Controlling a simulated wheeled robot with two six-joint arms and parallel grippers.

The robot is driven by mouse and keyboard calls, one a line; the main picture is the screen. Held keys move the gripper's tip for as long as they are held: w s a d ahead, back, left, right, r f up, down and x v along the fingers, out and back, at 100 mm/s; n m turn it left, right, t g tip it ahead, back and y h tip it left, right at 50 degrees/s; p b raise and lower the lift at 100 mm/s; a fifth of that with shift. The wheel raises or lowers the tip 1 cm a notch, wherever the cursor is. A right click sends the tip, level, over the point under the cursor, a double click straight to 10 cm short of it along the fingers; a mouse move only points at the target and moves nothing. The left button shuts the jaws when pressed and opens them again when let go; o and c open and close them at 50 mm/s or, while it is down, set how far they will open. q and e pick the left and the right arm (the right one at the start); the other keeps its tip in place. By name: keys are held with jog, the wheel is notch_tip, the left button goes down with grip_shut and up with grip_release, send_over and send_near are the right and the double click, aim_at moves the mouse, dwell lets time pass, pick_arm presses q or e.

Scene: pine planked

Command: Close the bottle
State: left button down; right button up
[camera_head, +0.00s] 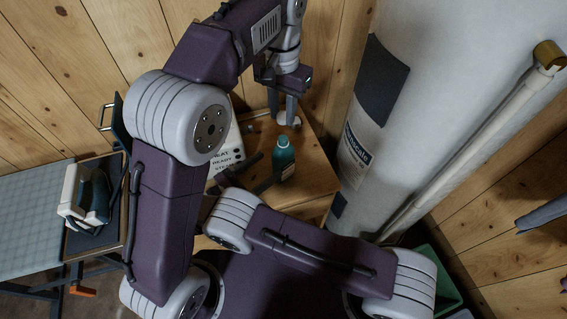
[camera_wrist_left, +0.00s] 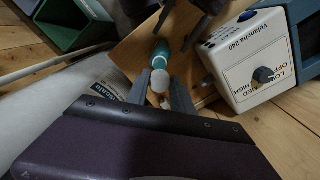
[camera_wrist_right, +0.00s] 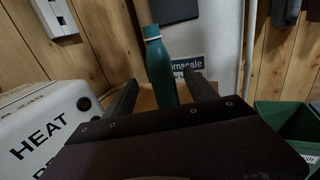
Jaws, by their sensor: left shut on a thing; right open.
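The teal bottle (camera_head: 284,160) stands upright on a small wooden table (camera_head: 312,175). It also shows in the left wrist view (camera_wrist_left: 157,56) and the right wrist view (camera_wrist_right: 160,70). My left gripper (camera_head: 283,116) is above and behind the bottle, shut on a small white cap (camera_wrist_left: 160,80). The cap is apart from the bottle in the head view. My right gripper (camera_wrist_right: 162,92) is open, with a finger on each side of the bottle in its wrist view. Contact cannot be told. In the head view, its dark fingers (camera_head: 259,172) are left of the bottle.
A white box with a dial (camera_wrist_left: 255,62) stands beside the bottle; its lettered face (camera_wrist_right: 45,135) shows in the right wrist view. A big pale roll (camera_head: 395,100) leans at the right. A green crate (camera_wrist_right: 285,125) is on the right. An iron (camera_head: 88,190) stands at the left.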

aim_at(291, 150)
jog(key=x, duration=1)
jog(key=shift+d, duration=0.1)
grip_shut()
